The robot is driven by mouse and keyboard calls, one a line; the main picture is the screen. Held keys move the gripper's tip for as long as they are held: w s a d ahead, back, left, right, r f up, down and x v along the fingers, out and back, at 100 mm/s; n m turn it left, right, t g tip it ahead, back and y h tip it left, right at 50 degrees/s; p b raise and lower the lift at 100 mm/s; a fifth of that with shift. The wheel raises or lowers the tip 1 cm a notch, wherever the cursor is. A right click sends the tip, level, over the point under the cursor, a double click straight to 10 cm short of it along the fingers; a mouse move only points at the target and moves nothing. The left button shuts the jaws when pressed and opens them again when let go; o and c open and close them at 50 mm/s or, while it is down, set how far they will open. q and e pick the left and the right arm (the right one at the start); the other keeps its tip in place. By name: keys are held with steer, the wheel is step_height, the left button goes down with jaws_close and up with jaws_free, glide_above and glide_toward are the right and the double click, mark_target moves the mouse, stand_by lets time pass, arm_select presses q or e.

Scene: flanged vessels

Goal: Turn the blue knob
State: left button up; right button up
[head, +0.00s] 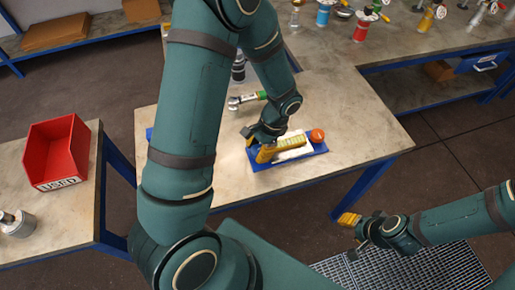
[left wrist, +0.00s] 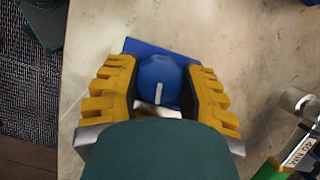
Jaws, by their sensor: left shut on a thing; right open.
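The blue knob (left wrist: 160,76) has a rounded body with a white pointer mark. It stands on a blue base plate (left wrist: 140,48) in the left wrist view. My left gripper (head: 265,152) is shut on the knob, with its yellow ridged fingers on either side. In the head view the base plate (head: 307,158) lies on the table, and the left gripper hides the knob. An orange-red round knob (head: 317,135) sits at the right end of this plate. My right gripper (head: 350,221) is open and empty, off the table's front right corner.
A metal fitting with a green part (head: 247,98) lies behind the left gripper. A red bin marked USED (head: 58,150) stands on a side table at left. Several valves and coloured vessels stand on the back bench (head: 400,40). The table's right part is clear.

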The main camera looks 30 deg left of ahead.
arm_select(q)
steer(key=o, duration=1.2)
steer(key=v, duration=1.2)
steer(key=shift+d, duration=0.1)
